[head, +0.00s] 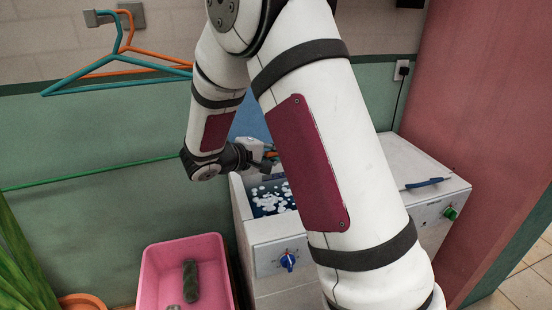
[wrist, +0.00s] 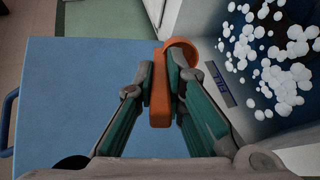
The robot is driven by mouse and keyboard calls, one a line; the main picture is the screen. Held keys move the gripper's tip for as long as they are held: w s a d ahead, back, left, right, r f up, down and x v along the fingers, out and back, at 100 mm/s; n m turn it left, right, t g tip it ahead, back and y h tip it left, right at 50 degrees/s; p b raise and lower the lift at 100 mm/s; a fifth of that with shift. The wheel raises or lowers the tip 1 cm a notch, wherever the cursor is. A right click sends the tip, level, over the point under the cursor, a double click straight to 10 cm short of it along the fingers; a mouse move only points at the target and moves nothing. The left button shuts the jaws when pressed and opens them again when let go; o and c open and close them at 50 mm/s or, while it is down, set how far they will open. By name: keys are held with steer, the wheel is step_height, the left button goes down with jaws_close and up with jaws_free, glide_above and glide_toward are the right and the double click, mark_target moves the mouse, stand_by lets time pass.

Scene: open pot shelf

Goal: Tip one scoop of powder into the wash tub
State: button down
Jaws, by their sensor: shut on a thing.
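My gripper (wrist: 160,88) is shut on the handle of an orange scoop (wrist: 159,105). The scoop's rounded cup lies just beyond the fingertips in the wrist view; whether powder is in it cannot be seen. In the head view my gripper (head: 267,157) is at the back left of the white washing machine, and only a bit of orange shows there. The wash tub (head: 249,203) is open, with white suds on dark blue water. In the wrist view the tub's suds (wrist: 268,55) are right of the scoop, apart from it.
The machine's right side (head: 400,158) is covered, with a blue handle. A pink basin (head: 152,262) holding dark items is at lower left. Hangers (head: 125,60) hang on the wall above a green line.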

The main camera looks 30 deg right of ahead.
steer(key=shift+a+f+h+b, duration=0.45)
steer(key=shift+f+h+b, duration=0.4)
steer(key=shift+b, duration=1.55)
steer(key=shift+s+r+t+h+b, duration=0.1)
steer(key=shift+t+h+b, duration=0.15)
steer(key=shift+t+b, duration=0.1)
steer(key=shift+a, duration=0.15)
